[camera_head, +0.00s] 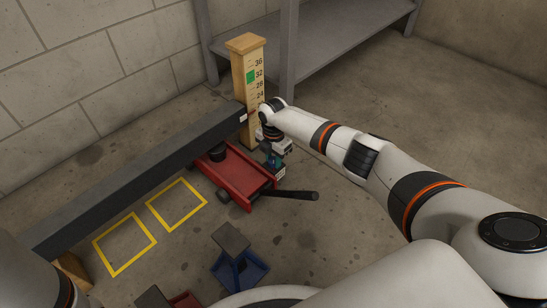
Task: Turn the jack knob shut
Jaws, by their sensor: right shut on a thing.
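The red floor jack (241,185) stands on the concrete under the dark chassis tube (140,178). Its round black saddle (217,153) is beneath the tube; whether they touch is unclear. A black jack handle (290,195) sticks out to the right. My right gripper (273,163) points down at the right end of the jack and is shut on the jack knob, which is mostly hidden by the fingers. A wooden gauge post (250,75) stands at the tube's far end, with a green mark near 32 and a red pointer lower down. My left gripper is out of view.
Two yellow floor squares (177,204) lie empty below the tube. A blue stand (238,270) is in front, with a partly cut-off red one (185,300). A wooden block (74,270) is under the tube's near end. A grey shelf (335,45) stands behind.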

